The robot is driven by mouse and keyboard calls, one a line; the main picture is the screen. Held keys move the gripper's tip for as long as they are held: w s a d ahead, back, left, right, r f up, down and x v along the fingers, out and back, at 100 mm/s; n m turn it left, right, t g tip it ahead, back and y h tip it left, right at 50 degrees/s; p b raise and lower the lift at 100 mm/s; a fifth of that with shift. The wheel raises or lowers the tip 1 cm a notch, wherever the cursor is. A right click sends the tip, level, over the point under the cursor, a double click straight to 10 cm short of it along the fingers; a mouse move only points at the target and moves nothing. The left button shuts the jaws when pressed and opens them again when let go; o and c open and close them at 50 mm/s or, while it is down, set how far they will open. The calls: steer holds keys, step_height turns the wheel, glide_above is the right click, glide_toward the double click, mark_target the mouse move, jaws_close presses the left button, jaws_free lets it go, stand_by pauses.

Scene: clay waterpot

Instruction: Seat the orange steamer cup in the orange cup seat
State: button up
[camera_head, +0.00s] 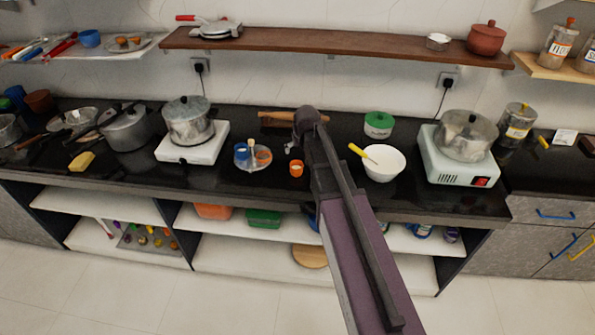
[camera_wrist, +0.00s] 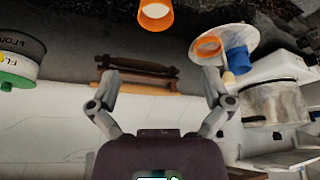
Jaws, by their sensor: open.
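The orange steamer cup (camera_head: 296,169) stands on the black counter near its front edge, right of a small pale round stand (camera_head: 252,168). It shows in the wrist view (camera_wrist: 155,15) at the top edge, partly cut off. The orange cup seat (camera_head: 263,157) is a ring on that stand, beside a blue cup (camera_head: 241,151); the seat also shows in the wrist view (camera_wrist: 208,46) and looks empty. My gripper (camera_wrist: 160,78) is open and empty, fingers spread wide. In the head view, it is just behind the cup and above the counter, apart from it.
A white bowl (camera_head: 384,165) with a yellow-handled utensil stands to the right, with a green-lidded jar (camera_head: 378,125) behind. A rolling pin (camera_head: 280,117) lies at the back. A pot (camera_head: 188,121) on a white stove (camera_head: 193,146) stands left. A shelf (camera_head: 340,48) runs above.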

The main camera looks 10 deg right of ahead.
steer(key=b, duration=0.8)
glide_toward(296, 165)
steer(key=f, duration=0.2)
steer(key=shift+a+f, duration=0.3)
steer(key=shift+a, duration=0.1)
stand_by(0.3)
steer(key=b+x, duration=0.3)
steer(key=shift+s+d+f, duration=0.1)
steer(key=shift+d+f, duration=0.15)
steer(key=shift+b+x, duration=0.9)
steer(key=shift+b, duration=0.05)
steer(key=c, duration=0.9)
